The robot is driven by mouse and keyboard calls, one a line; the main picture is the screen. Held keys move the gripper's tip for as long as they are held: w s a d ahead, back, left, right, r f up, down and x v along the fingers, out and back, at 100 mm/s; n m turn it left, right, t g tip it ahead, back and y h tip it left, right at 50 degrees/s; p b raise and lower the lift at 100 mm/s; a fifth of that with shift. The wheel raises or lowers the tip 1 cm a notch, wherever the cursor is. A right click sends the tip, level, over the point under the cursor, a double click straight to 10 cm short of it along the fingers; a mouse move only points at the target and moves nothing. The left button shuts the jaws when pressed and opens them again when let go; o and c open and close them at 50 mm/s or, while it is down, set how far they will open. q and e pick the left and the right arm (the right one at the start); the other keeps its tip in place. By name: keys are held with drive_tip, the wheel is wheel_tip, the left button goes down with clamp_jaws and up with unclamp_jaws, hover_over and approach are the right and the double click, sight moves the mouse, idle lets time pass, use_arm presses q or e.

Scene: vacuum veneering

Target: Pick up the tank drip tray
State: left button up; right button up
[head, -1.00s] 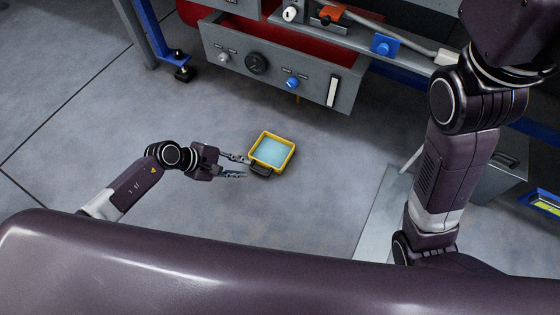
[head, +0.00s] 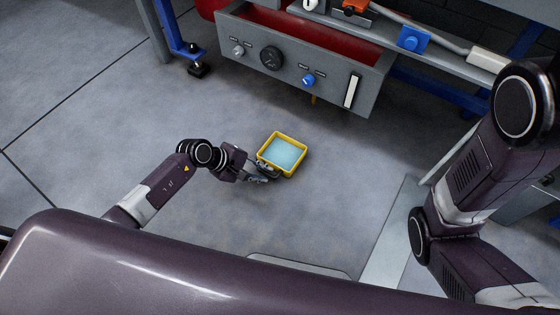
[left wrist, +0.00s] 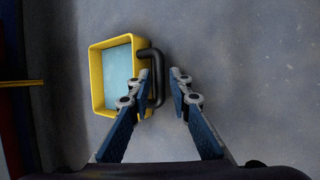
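The tank drip tray (head: 297,171) is a yellow rectangular tray holding light blue liquid, on the grey floor. Its black bar handle (left wrist: 158,76) faces my left gripper. My left gripper (head: 262,172) is at the tray's handle side. In the left wrist view its two fingers (left wrist: 162,77) are apart, with the handle's bar between the fingertips. The left finger overlaps the tray's edge in that view. I cannot tell whether either finger touches the handle. My right arm shows at the right of the head view, but its gripper is not visible.
A grey panel (head: 324,76) with knobs and a dial stands beyond the tray, with a red interior behind it. A blue frame leg (head: 172,30) stands at the upper left. The floor (head: 90,130) left of the tray is clear.

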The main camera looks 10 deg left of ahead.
use_arm(q)
drive_tip(key=shift+w+d+f, duration=0.15)
drive_tip(key=shift+f, duration=0.05)
clamp_jaws()
drive_tip(key=shift+r, duration=0.15)
